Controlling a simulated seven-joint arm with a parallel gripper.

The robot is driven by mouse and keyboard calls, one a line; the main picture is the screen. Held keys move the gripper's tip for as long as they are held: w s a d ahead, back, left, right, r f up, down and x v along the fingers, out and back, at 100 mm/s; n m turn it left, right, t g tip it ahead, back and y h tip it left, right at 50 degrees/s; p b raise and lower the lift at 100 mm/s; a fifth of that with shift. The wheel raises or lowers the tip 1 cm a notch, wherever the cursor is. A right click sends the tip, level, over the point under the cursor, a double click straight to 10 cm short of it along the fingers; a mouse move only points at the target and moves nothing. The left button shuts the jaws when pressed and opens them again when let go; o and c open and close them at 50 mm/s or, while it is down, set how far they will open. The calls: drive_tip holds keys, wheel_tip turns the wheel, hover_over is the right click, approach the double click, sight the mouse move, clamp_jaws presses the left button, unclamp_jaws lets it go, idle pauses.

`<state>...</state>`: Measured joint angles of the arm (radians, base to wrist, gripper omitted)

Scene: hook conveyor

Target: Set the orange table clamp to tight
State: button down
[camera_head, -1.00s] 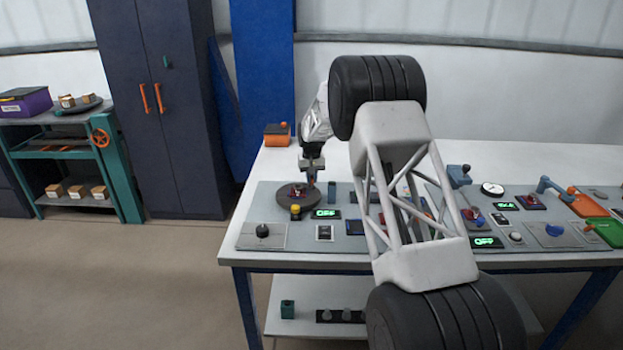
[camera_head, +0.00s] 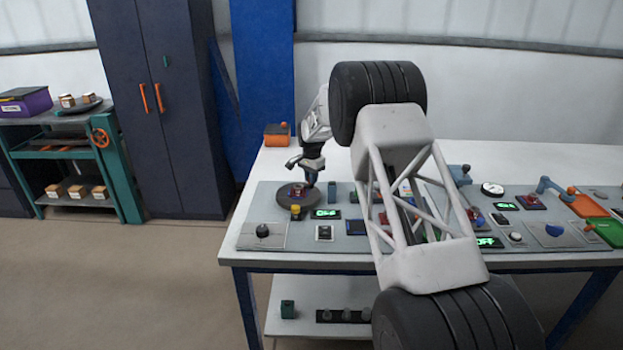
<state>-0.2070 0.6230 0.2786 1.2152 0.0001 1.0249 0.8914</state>
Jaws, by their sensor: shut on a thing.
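My gripper (camera_head: 312,179) is at the left part of the bench panel, pointing down over the right side of a dark round disc (camera_head: 287,203). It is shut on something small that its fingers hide. A yellow-topped button (camera_head: 295,211) stands in front of the disc.
A display (camera_head: 326,213) right of the disc glows green. A black knob (camera_head: 262,231) is at front left. My arm covers the panel's middle. Levers and trays are at right.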

drive_tip(key=shift+m, duration=0.6)
drive_tip(key=c, duration=1.2)
unclamp_jaws()
drive_tip(key=shift+o, duration=0.2)
drive_tip(key=shift+r, duration=0.1)
drive_tip(key=shift+r, duration=3.85)
